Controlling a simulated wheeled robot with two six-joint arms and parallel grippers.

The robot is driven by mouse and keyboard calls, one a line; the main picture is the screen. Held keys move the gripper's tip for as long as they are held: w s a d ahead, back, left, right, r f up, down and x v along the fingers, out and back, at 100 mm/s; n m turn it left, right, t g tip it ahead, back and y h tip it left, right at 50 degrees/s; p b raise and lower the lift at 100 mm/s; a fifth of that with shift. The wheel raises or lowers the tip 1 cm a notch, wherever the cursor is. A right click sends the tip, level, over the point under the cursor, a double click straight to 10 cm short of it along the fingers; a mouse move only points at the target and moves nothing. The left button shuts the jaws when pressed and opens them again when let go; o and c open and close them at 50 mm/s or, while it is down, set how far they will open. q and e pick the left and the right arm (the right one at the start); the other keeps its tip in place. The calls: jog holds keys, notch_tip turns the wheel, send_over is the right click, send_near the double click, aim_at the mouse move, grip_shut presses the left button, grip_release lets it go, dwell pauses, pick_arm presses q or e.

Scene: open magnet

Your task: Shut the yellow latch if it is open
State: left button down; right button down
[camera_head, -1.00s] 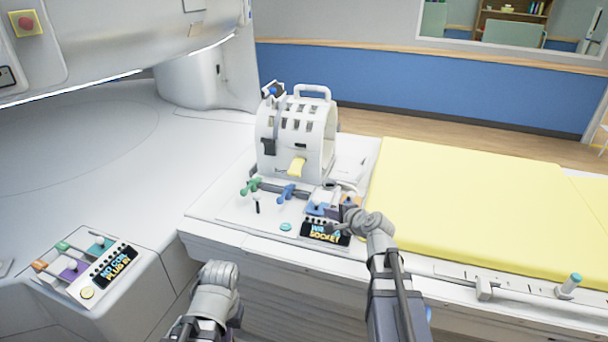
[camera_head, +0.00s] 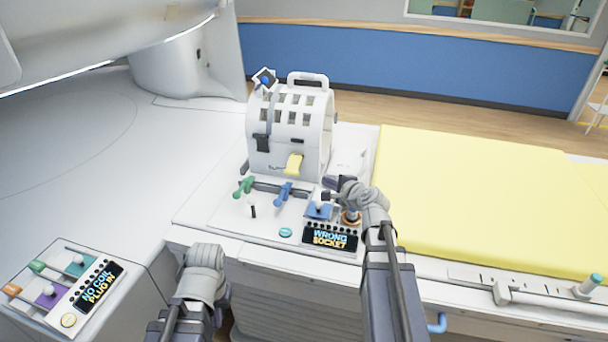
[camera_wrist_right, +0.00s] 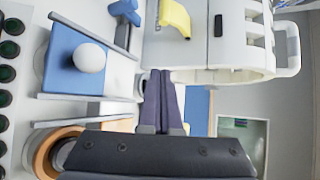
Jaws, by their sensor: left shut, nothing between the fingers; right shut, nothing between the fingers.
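The yellow latch (camera_head: 293,163) sits low on the front of the white ring-shaped coil (camera_head: 290,115), sticking out and sloping downward; I cannot tell if it is caught. In the right wrist view the latch (camera_wrist_right: 174,17) shows at the top on the white housing. My right gripper (camera_head: 330,187) is shut and empty, below and right of the latch and apart from it. Its dark fingers (camera_wrist_right: 163,88) lie together in the wrist view. My left gripper (camera_head: 205,252) is low in front of the couch, far from the latch, its fingers hidden by the wrist.
Green (camera_head: 243,187) and blue (camera_head: 284,193) handles stand below the coil. A yellow mattress (camera_head: 470,195) is to the right.

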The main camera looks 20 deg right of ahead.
aim_at(294, 165)
jog(key=b+x, duration=0.4)
jog(key=x, duration=0.6)
jog(key=shift+w+f, duration=0.2)
jog(key=a, duration=0.1)
jog(key=s+a+r+p, duration=0.1)
jog(key=a+r, duration=0.1)
jog(key=shift+s+a+p, duration=0.3)
jog(key=shift+p, duration=0.1)
